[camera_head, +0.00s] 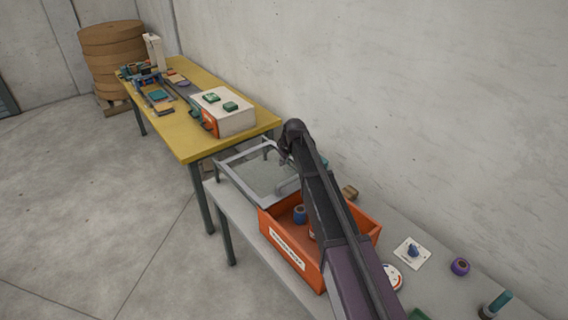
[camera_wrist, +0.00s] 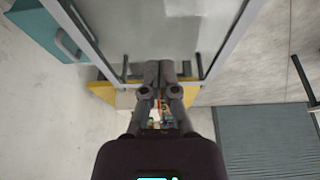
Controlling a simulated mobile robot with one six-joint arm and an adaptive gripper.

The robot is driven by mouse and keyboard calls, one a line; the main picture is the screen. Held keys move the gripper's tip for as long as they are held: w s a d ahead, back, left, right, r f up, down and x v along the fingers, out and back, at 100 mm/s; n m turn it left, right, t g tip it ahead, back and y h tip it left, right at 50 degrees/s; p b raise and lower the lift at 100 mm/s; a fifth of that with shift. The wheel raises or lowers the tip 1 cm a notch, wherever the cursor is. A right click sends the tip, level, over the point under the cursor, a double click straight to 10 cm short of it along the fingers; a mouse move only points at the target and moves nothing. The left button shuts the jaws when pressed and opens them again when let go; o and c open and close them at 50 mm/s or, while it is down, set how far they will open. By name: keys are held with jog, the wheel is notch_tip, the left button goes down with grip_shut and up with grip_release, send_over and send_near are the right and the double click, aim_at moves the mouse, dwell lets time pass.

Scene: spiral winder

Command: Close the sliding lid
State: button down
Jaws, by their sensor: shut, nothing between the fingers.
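The sliding lid is a clear pane in a grey frame (camera_head: 232,178). In the head view it lies beyond the far left end of the orange box (camera_head: 280,250), whose top is open. In the wrist view the pane (camera_wrist: 178,30) and its frame fill the upper middle. My gripper (camera_wrist: 159,68) is shut and empty, its fingertips overlapping the lid's end edge in that view. I cannot tell whether they touch it. In the head view my gripper (camera_head: 284,156) is small and partly hidden by my arm over the lid's right side.
A blue roll (camera_head: 300,214) lies in the box. A white square with a blue piece (camera_head: 412,252) and a purple roll (camera_head: 460,266) lie on the grey bench. A yellow table (camera_head: 190,142) with a white-and-orange machine (camera_head: 228,112) stands beyond. A concrete wall runs along the right.

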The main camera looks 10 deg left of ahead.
jog(key=shift+b+x, duration=1.95)
jog(key=shift+x, duration=0.4)
jog(key=shift+s+d+f+b, duration=0.15)
jog(key=shift+s+d, duration=0.55)
jog(key=shift+s+d+f+b, duration=0.15)
jog(key=shift+s+d+f, duration=0.05)
jog(key=shift+s+d, duration=0.45)
